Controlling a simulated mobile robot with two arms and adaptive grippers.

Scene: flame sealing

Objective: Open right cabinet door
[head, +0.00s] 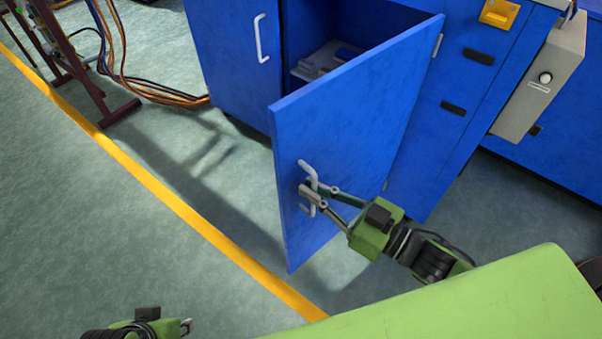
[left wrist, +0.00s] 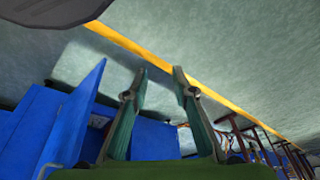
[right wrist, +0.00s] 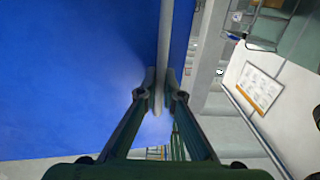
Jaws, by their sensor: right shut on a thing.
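The right cabinet door (head: 350,130) is a blue panel, swung wide open in the head view. Its pale bar handle (head: 309,168) is on the outer face near the free edge. My right gripper (head: 312,194) is shut on this handle. In the right wrist view the handle (right wrist: 166,30) runs between the two fingertips, close to the blue door face (right wrist: 70,80). My left gripper (left wrist: 158,84) is open and empty in the left wrist view, away from the door. In the head view only part of it shows at the bottom left edge.
The cabinet interior (head: 325,60) is exposed, with grey items on a shelf. The left cabinet door (head: 232,50) is closed. A grey control box (head: 540,85) is at the right. Open floor with a yellow line (head: 190,213) lies to the left.

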